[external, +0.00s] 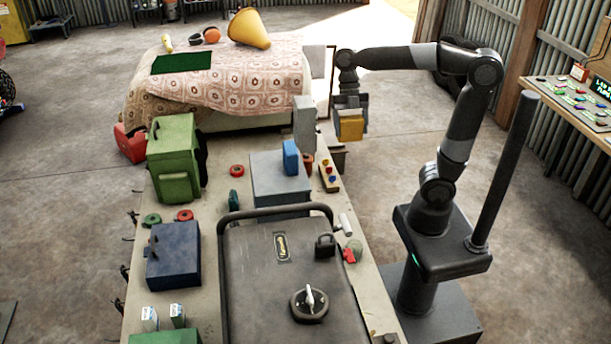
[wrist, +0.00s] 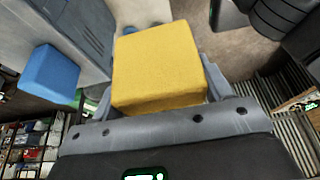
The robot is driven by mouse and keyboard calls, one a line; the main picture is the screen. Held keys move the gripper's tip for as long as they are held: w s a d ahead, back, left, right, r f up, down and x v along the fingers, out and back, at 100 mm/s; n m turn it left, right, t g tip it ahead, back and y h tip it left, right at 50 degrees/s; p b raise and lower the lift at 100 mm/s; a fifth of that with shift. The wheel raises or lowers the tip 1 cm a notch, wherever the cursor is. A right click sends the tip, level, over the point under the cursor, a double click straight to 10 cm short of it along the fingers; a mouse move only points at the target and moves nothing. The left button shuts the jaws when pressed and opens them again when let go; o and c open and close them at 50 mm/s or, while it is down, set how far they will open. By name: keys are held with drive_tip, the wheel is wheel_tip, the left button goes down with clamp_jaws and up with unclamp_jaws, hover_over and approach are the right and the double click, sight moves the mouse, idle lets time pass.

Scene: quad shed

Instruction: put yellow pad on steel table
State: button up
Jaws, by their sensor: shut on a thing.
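The yellow pad (external: 351,128) is a soft-looking block held in my gripper (external: 350,120), in the air at the right of the long bench's far end. In the wrist view the yellow pad (wrist: 158,68) fills the space between the two fingers of my gripper (wrist: 162,92), which touch its sides. No surface shows under the pad in contact with it. I cannot tell for sure which surface is the steel table.
A blue block (external: 291,157) stands on a grey box (external: 275,182) on the cluttered bench (external: 218,235). A cloth-covered bed (external: 230,85) stands behind. Bare floor lies right.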

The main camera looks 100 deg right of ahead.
wheel_tip(320, 180, down, 20)
drive_tip(key=w+a+f, duration=0.2)
drive_tip(key=a, duration=0.1)
drive_tip(key=w+a+f, duration=0.2)
drive_tip(key=a+f, duration=0.1)
drive_tip(key=w+a+f, duration=0.2)
drive_tip(key=a, duration=0.1)
drive_tip(key=shift+w+a+f, duration=0.1)
drive_tip(key=shift+a+f, duration=0.05)
drive_tip(key=shift+a, duration=0.25)
drive_tip(key=shift+f, duration=2)
drive_tip(key=o, duration=0.5)
drive_tip(key=shift+f, duration=0.15)
drive_tip(key=o, duration=0.4)
drive_tip(key=shift+o, duration=0.2)
